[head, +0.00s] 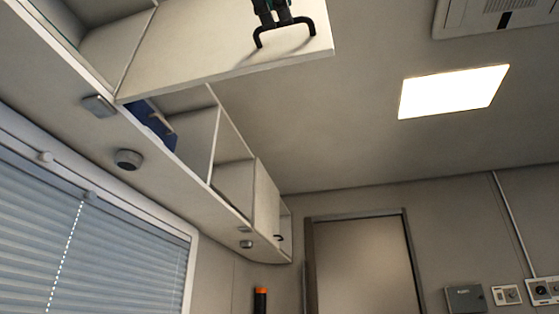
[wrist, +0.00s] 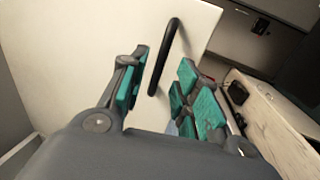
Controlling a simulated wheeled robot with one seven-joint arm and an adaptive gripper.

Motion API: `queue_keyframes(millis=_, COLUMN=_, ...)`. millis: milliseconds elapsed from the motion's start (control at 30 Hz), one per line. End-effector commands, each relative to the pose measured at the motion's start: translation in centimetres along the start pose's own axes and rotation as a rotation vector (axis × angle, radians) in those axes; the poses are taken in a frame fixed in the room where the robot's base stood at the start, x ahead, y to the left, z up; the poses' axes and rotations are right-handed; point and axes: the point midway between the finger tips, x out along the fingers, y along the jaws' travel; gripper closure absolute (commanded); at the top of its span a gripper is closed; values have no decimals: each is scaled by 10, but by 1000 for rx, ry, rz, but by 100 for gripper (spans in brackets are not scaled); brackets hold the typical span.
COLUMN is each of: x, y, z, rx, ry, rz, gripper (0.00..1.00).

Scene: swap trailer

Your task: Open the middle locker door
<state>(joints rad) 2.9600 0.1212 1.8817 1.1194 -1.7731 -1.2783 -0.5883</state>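A pale locker door (head: 200,50) stands swung well out from the overhead locker row, with a black bar handle (head: 303,24) near its outer edge. Behind it, an open compartment holds something blue (head: 150,122). My gripper (head: 272,14) is at the handle, partly cut off by the top of the head view. In the wrist view, the teal-padded fingers of my gripper (wrist: 160,95) are spread apart. The black handle (wrist: 163,60) shows in the gap between them, on the pale door face (wrist: 90,50). I cannot tell whether a finger touches it.
The locker row (head: 190,190) runs along the left wall above a window with blinds (head: 90,240). Other compartments are open-fronted, and a pale panel (head: 266,205) stands near the far end. A doorway (head: 362,265) is at the back. Ceiling space to the right is free.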

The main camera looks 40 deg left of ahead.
Motion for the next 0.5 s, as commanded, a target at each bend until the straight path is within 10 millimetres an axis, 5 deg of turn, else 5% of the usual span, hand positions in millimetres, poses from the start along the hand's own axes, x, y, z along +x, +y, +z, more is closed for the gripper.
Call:
queue_keyframes(millis=300, x=-54, y=0, z=0, rx=-1, ry=1, rz=0, gripper=68)
queue_keyframes(millis=500, x=-71, y=0, z=0, rx=-1, ry=0, rz=0, gripper=68)
